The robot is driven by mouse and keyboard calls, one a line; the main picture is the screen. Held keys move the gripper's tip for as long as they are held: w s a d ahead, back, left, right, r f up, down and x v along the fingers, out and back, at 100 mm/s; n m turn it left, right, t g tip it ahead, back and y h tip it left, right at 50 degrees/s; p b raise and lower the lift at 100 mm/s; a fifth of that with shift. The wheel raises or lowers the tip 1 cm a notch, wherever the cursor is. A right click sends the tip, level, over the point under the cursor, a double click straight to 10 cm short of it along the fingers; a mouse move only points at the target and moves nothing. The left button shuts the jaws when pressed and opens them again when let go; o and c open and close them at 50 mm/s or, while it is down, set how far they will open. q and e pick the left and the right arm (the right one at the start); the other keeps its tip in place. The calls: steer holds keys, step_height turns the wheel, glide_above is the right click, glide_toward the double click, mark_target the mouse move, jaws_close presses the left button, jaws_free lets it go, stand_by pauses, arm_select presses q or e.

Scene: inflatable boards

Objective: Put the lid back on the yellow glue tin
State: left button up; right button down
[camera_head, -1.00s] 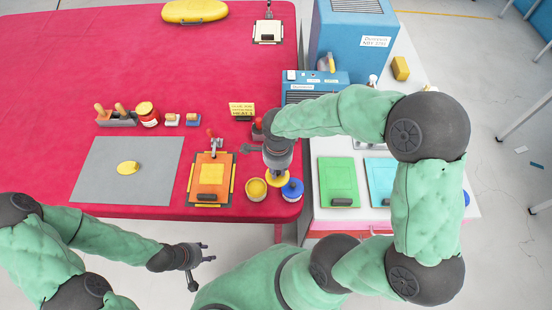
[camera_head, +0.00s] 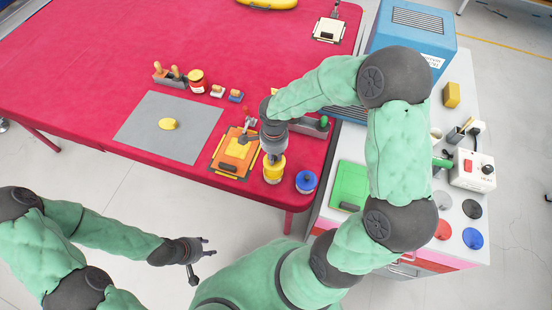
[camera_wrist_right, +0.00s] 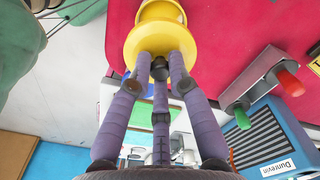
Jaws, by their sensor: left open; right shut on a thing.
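The yellow glue tin (camera_head: 273,173) stands near the front right edge of the red table. My right gripper (camera_head: 271,157) points down over it. In the right wrist view its fingers (camera_wrist_right: 161,62) are shut on the dark knob of the yellow lid (camera_wrist_right: 140,40). The lid is over the tin, and the tin's yellow side (camera_wrist_right: 161,10) shows just past it. I cannot tell whether the lid is touching the rim or slightly above it. My left gripper (camera_head: 204,254) is open and empty, in front of the table.
A blue-lidded tin (camera_head: 306,183) stands close to the right of the yellow tin. An orange board (camera_head: 236,155) with a clamp lies to its left. A grey sheet (camera_head: 150,137) with a yellow patch lies further left. A green board (camera_head: 349,187) lies on the white bench.

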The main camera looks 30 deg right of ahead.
steer(key=shift+w+a+f, duration=0.15)
steer(key=shift+f+b, duration=1)
steer(key=shift+f, duration=1.05)
step_height(320, 180, down, 2)
steer(key=b, duration=0.2)
steer(key=shift+f+b, duration=0.15)
steer(key=shift+b, duration=0.15)
steer(key=shift+b, duration=0.65)
steer(key=shift+f+b, duration=0.15)
steer(key=shift+b, duration=0.6)
stand_by(0.9)
stand_by(0.5)
steer(key=c, duration=0.6)
jaws_free()
